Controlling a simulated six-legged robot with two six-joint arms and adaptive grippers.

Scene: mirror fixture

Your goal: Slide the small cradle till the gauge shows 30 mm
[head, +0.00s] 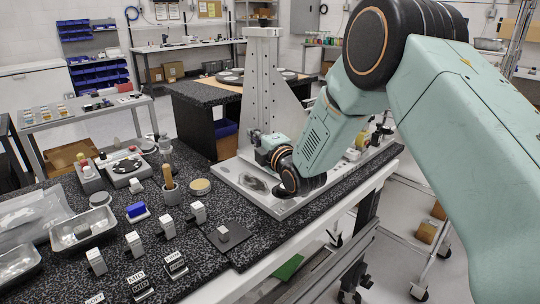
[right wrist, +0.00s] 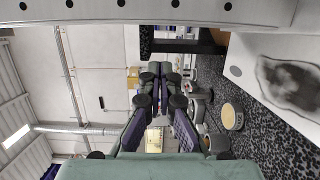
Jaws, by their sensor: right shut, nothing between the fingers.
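The metal fixture has a flat light-grey base plate (head: 292,207) and an upright slotted column (head: 263,95) with a triangular brace. My right gripper (head: 256,139) is over the plate in front of the column, pointing away. In the right wrist view my right gripper (right wrist: 160,76) has its fingers together with nothing between them. My wrist and arm cover much of the plate and the lower part of the brace. I cannot make out the small cradle or a gauge reading for certain. My left gripper is not in view.
The black speckled bench holds a grey device (head: 125,168), a wooden-handled tool in a cup (head: 170,190), a blue-topped block (head: 137,211), several small white-labelled blocks and metal trays (head: 82,229). A round tan-topped disc (head: 200,187) stands left of the plate.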

